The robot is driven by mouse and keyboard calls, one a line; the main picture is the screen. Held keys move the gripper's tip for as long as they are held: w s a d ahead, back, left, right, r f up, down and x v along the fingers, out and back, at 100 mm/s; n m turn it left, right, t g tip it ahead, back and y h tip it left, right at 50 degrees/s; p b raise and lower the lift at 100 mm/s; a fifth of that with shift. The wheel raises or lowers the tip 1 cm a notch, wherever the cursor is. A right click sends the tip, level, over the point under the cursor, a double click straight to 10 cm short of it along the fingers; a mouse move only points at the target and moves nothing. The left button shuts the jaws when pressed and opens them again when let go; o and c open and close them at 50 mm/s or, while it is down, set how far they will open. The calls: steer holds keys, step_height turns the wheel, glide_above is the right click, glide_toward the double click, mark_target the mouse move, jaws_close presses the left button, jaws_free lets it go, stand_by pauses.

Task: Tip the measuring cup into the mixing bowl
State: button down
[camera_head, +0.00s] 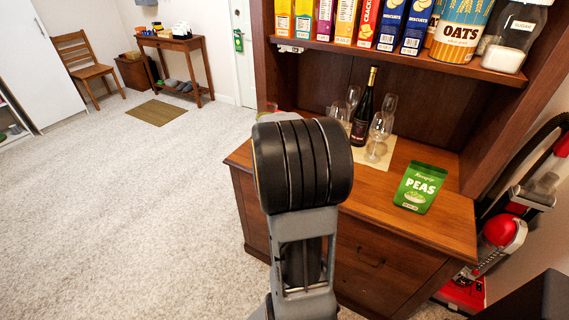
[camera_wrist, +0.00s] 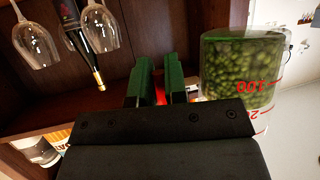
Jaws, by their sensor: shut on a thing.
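The clear measuring cup (camera_wrist: 243,75) with red markings holds green peas and sits right of my gripper (camera_wrist: 159,80) in the wrist view. That view is upside down, and the cup looks about upright. My green fingers are close together, with a narrow red piece between them. It looks like part of the cup's handle, though the joint is hidden. In the head view my arm hides my gripper; a clear, greenish piece, probably the cup (camera_head: 268,113), peeks out behind it. The mixing bowl is in neither view.
A wine bottle (camera_head: 362,108) and several stemmed glasses (camera_head: 379,133) stand on a mat on the hutch counter (camera_head: 437,222). A green peas packet (camera_head: 419,187) lies at the counter's right. A shelf (camera_head: 400,59) of boxes overhangs the counter. Carpet (camera_head: 130,190) at left is clear.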

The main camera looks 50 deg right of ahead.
steer(key=s+d+f+m+g+h+b, duration=0.1)
steer(key=s+d+f+m+g+b, duration=0.15)
steer(key=s+d+b, duration=0.3)
steer(key=s+d+f+m+g+b, duration=0.1)
steer(key=s+d+f+b, duration=0.3)
steer(key=s+d, duration=0.3)
steer(key=r+n+h+p, duration=0.1)
steer(key=p, duration=0.2)
steer(key=w+a+r+n+g+h+p, duration=0.1)
steer(key=r+n+p, duration=0.1)
steer(key=p, duration=0.2)
steer(key=w+r+n+g+h+p, duration=0.1)
steer(key=r+p, duration=0.1)
steer(key=p, duration=0.1)
steer(key=shift+w+a+r+n, duration=0.1)
steer(key=shift+w+a+n, duration=0.05)
steer(key=shift+n, duration=0.1)
steer(key=shift+w+a+r+n+h+p, duration=0.3)
steer(key=shift+w+r+n+p, duration=0.35)
steer(key=shift+p, duration=1.5)
steer(key=shift+w+a+r+n+g+h+p, duration=0.2)
steer(key=shift+n+h+p, duration=0.4)
steer(key=shift+p, duration=1.1)
steer(key=shift+w+a+r+n+g+h+p, duration=0.1)
steer(key=shift+w+a+r+n+h+p, duration=0.15)
steer(key=shift+n+p, duration=0.95)
